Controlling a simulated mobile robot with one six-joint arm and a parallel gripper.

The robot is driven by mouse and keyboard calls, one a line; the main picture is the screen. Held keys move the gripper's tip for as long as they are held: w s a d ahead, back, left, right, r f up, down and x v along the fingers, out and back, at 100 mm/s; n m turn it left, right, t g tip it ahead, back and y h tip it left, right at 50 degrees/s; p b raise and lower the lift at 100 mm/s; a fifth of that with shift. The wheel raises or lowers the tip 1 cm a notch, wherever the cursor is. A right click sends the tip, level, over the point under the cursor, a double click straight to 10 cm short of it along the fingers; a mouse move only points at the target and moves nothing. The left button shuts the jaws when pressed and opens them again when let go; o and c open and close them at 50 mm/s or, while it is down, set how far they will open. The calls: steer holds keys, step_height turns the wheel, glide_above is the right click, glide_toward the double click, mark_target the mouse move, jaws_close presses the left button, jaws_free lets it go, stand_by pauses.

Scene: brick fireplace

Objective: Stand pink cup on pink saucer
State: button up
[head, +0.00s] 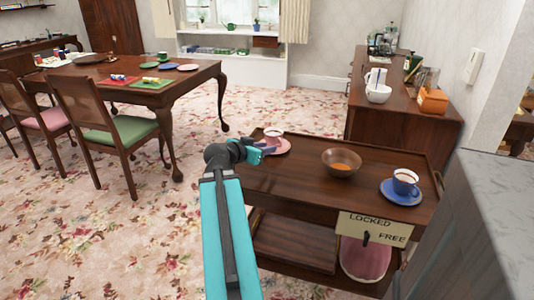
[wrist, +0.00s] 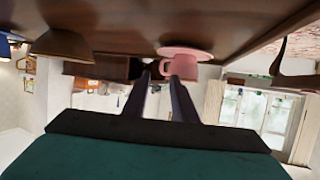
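The pink cup (head: 273,139) stands upright on the pink saucer (head: 283,149) at the far left part of the trolley top. The wrist view is upside down; there the cup (wrist: 183,68) rests against the saucer (wrist: 190,51). My gripper (head: 262,150) is at the near left side of the cup. In the wrist view its two fingers (wrist: 162,76) are apart, with the cup's handle side toward the gap between the tips. I see nothing clamped between them. Whether a finger touches the cup I cannot tell.
A sideboard (head: 400,125) stands behind, a dining table (head: 190,75) at left.

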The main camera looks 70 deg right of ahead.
steer(key=shift+w+a+b, duration=0.1)
steer(key=shift+a+b, duration=0.3)
steer(key=shift+b, duration=0.15)
steer(key=shift+r, duration=0.1)
stand_by(0.6)
